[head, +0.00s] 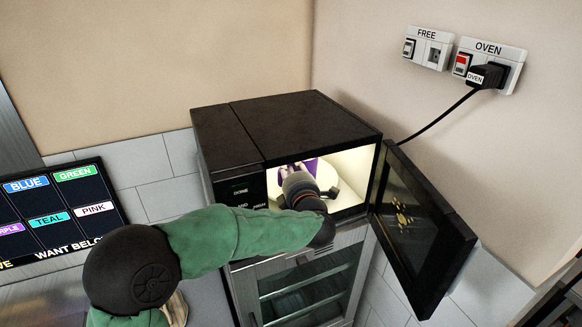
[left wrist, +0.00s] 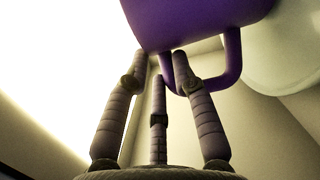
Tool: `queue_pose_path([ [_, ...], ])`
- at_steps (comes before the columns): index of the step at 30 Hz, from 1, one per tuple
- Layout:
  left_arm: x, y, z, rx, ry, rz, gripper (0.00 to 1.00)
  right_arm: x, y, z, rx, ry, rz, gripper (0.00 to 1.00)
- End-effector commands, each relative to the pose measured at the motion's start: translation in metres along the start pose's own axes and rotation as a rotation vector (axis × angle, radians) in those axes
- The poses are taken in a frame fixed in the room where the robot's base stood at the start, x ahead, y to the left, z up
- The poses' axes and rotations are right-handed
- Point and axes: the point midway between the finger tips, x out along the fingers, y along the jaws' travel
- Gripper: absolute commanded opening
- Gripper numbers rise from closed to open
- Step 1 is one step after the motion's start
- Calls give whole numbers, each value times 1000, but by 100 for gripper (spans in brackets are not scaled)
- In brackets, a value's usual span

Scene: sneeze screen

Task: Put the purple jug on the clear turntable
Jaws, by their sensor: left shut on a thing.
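The purple jug (left wrist: 190,20) shows large at the top of the left wrist view, with its handle loop (left wrist: 232,60) hanging toward my fingers. In the head view only a small purple part of the jug (head: 310,166) shows inside the lit oven. My left gripper (head: 291,170) reaches through the open oven door and is shut on the jug at its handle; its fingers (left wrist: 165,72) meet there in the left wrist view. A pale rounded surface (left wrist: 283,70) lies beside the jug; I cannot tell if it is the clear turntable. My right gripper is not in view.
The black oven (head: 300,120) has its door (head: 420,230) swung open to the right. Its cord runs to a wall socket marked OVEN (head: 490,62), beside one marked FREE (head: 428,47). A board of coloured labels (head: 60,210) stands at the left.

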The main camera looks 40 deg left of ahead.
Motion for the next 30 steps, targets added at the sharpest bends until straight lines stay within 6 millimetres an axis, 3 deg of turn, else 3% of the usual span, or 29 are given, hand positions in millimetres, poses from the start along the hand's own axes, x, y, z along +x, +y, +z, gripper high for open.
queue_pose_path([
  [2, 0, 0, 0, -3, 0, 4, 0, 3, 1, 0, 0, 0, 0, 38],
  [3, 0, -3, 0, 0, 0, 0, 29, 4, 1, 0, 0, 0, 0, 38],
  [5, 0, -2, 0, 0, 0, 0, 46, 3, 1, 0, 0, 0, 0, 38],
  [6, 0, -2, 0, 0, 0, 0, 50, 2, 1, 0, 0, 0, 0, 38],
  [19, 0, 2, 0, 1, 0, -1, 50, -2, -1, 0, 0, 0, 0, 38],
  [30, -66, -1, 1, -2, -5, 0, 50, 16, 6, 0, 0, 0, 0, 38],
])
